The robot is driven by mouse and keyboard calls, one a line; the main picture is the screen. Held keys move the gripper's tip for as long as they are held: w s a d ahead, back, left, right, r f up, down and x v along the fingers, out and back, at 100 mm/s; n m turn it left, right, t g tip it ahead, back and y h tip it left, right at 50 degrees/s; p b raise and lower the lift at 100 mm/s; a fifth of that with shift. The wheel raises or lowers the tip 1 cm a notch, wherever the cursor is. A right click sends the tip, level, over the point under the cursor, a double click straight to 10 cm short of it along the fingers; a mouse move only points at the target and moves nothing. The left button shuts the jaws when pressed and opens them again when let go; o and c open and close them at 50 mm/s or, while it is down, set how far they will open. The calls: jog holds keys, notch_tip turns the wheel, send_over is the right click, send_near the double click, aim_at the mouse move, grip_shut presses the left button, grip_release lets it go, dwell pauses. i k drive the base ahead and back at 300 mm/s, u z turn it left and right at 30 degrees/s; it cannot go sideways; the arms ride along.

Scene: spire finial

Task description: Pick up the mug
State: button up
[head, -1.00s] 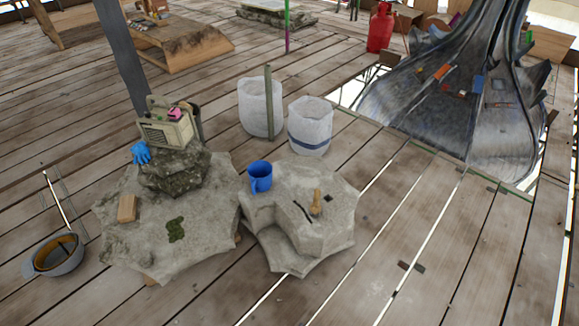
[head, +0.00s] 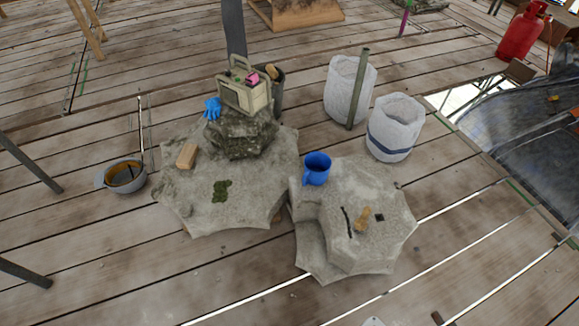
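A blue mug (head: 317,169) stands upright on the back left edge of the right-hand stone block (head: 375,205). Its handle points toward the lower left. The mug is open at the top and nothing touches it. My gripper is not in view.
A left stone slab (head: 240,205) carries a wooden block (head: 187,155), a radio (head: 243,93) on a rough stone and a blue glove (head: 212,109). Two white sacks (head: 349,90) stand behind the mug. A bucket (head: 125,176) sits at left. The plank floor in front is mostly clear.

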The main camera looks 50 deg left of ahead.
aim_at(317, 165)
jog(key=u, duration=0.95)
jog(key=i, duration=0.85)
jog(key=u, duration=0.9)
